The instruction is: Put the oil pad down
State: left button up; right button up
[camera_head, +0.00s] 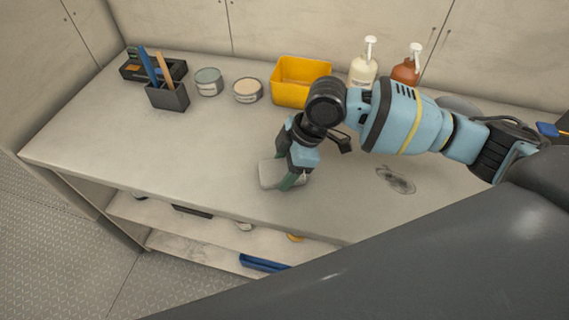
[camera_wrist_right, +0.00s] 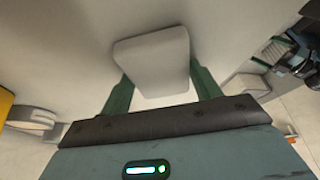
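The oil pad (camera_head: 271,174) is a pale grey, rounded block at the middle of the bench top. My right gripper (camera_head: 293,181) is at it, pointing down, with its green fingers at the pad's sides. In the right wrist view the pad (camera_wrist_right: 155,58) sits between the two green fingertips (camera_wrist_right: 162,88), which appear to press on its opposite edges. The pad is low over the bench (camera_head: 230,200); I cannot tell whether it touches the surface. My left gripper is not in view.
A dark smear (camera_head: 396,180) marks the bench to the right. The bench's left front is clear.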

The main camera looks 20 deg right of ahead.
jog(key=o, duration=0.4)
jog(key=shift+o, duration=0.2)
jog(key=w+p+v, duration=0.1)
jog(key=v, duration=1.1)
jog(key=shift+s+r, duration=0.15)
jog(key=shift+s, duration=0.3)
